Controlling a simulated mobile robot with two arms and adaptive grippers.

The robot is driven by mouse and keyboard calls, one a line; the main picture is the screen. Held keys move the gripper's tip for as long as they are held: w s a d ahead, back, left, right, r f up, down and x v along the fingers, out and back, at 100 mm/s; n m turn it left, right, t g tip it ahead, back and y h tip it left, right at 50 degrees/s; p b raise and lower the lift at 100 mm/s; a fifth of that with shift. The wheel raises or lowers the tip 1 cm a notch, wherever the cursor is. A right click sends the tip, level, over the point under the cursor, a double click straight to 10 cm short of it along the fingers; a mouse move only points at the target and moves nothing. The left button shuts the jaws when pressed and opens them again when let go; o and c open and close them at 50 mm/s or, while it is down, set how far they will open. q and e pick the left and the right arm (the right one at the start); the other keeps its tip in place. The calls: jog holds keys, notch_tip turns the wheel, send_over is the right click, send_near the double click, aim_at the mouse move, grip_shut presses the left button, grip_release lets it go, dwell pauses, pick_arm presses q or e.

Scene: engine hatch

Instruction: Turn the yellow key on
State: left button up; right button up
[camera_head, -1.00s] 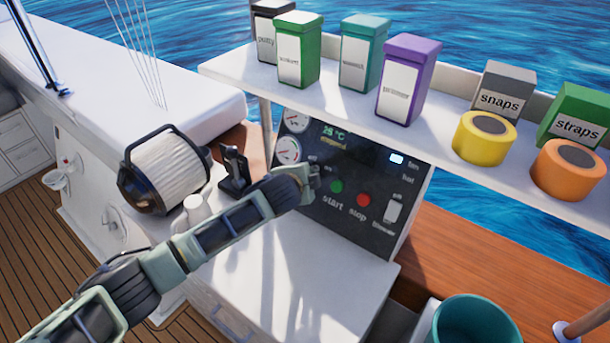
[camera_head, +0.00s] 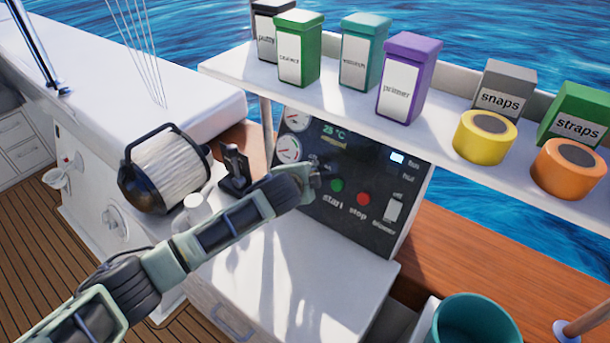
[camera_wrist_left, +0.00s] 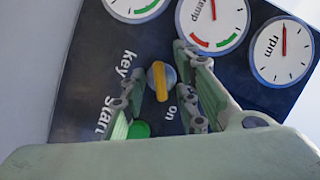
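The yellow key (camera_wrist_left: 159,81) is a bar on a round grey knob on the dark control panel (camera_head: 345,225). In the left wrist view it stands nearly upright, between the printed words "key" and "on". My left gripper (camera_wrist_left: 158,98) is open, with one finger on each side of the key. Gaps show between the fingers and the key, and I see no clear contact. In the head view my left gripper (camera_head: 318,178) is at the panel and hides the key. My right gripper is in neither view.
A green start button (camera_head: 337,186) and a red stop button (camera_head: 363,199) sit close to my left gripper. A black lever (camera_head: 235,168) and a filter (camera_head: 165,170) stand left of the panel. A shelf (camera_head: 440,150) with boxes and tape rolls overhangs it.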

pick_arm(q)
jog(key=v, duration=1.2)
dwell(0.4)
